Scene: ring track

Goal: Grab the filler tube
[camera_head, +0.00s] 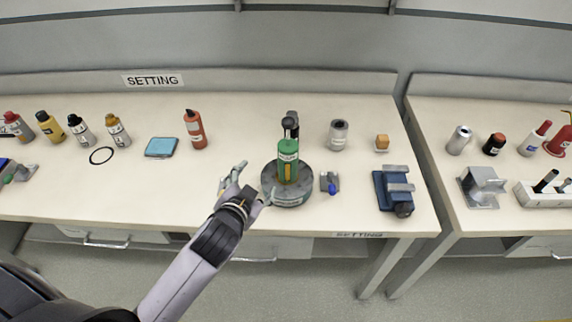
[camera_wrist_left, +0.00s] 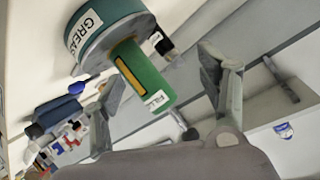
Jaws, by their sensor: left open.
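The filler tube is the green cylinder (camera_head: 288,152) with a white label and a yellow stripe. It stands upright on a round grey grease base (camera_head: 288,194) near the table's front. In the left wrist view the green tube (camera_wrist_left: 148,78) shows end-on to the base (camera_wrist_left: 90,38), its label partly readable as "FILL". My left gripper (camera_head: 250,183) is open and empty, just left of the tube and base. In the left wrist view its two fingers (camera_wrist_left: 162,75) are spread on either side of the tube's outline, with no contact visible. My right gripper is not in view.
A dark-topped item (camera_head: 291,122) stands close behind the tube. A small blue-tipped part (camera_head: 331,184) and a blue vise-like device (camera_head: 394,190) are to the right. A red bottle (camera_head: 195,129) and a blue pad (camera_head: 161,147) are to the left. The table's front left is mostly clear.

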